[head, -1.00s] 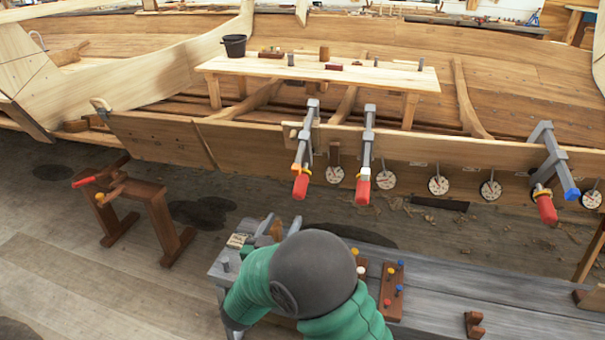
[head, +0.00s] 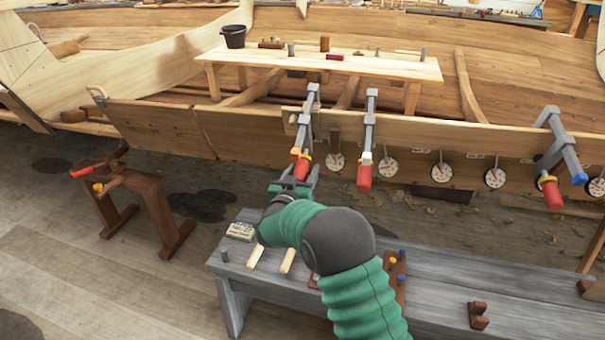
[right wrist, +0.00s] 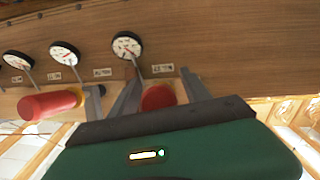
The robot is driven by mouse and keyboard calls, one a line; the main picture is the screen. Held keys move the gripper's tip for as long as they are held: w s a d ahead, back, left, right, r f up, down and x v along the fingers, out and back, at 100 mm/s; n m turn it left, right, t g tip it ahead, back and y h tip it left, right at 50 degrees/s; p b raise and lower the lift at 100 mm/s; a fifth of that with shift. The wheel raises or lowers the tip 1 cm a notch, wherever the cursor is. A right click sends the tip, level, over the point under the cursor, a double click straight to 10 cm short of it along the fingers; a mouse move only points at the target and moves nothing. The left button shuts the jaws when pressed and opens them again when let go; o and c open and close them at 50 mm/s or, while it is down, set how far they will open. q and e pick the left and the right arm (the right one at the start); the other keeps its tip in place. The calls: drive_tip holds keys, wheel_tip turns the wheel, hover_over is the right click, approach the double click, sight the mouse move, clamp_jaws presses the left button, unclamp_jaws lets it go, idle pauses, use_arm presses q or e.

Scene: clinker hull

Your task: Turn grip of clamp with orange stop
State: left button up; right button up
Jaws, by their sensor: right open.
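The clamp with the orange stop (head: 295,153) is the leftmost of the three grey clamps on the hull plank in the head view. Its red grip (head: 301,167) points down towards me. My right gripper (head: 299,180) is open just below this grip, its fingers pointing up at it. In the right wrist view a red grip (right wrist: 158,97) shows between the two open fingers (right wrist: 160,80), partly hidden by the gripper body. I cannot tell whether the fingers touch it. My left gripper is not in view.
The middle clamp has a white stop and a red grip (head: 364,177), close on the right. The far right clamp has a blue stop (head: 580,179). Round gauges (head: 387,167) hang along the plank. A grey bench (head: 440,300) stands below my arm; a wooden trestle (head: 150,195) stands left.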

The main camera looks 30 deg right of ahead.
clamp_jaws()
idle(0.5)
drive_tip(key=m+t+y+b, duration=0.1)
drive_tip(key=b, duration=0.2)
drive_tip(key=shift+w+a+f+m+t+y, duration=0.1)
drive_tip(key=shift+a+f+m+t+y, duration=0.1)
drive_tip(key=shift+m+t+y, duration=0.2)
drive_tip(key=m+t+y+b, duration=0.1)
drive_tip(key=m+b, duration=0.1)
drive_tip(key=b, duration=0.2)
drive_tip(key=shift+w+a+t, duration=0.1)
drive_tip(key=shift+w+t, duration=0.05)
drive_tip(key=shift+t, duration=0.15)
drive_tip(key=shift+a+r+m+t+y+b, duration=0.15)
drive_tip(key=shift+m+t+y+b, duration=0.3)
drive_tip(key=shift+b, duration=0.55)
drive_tip(key=shift+r, duration=0.1)
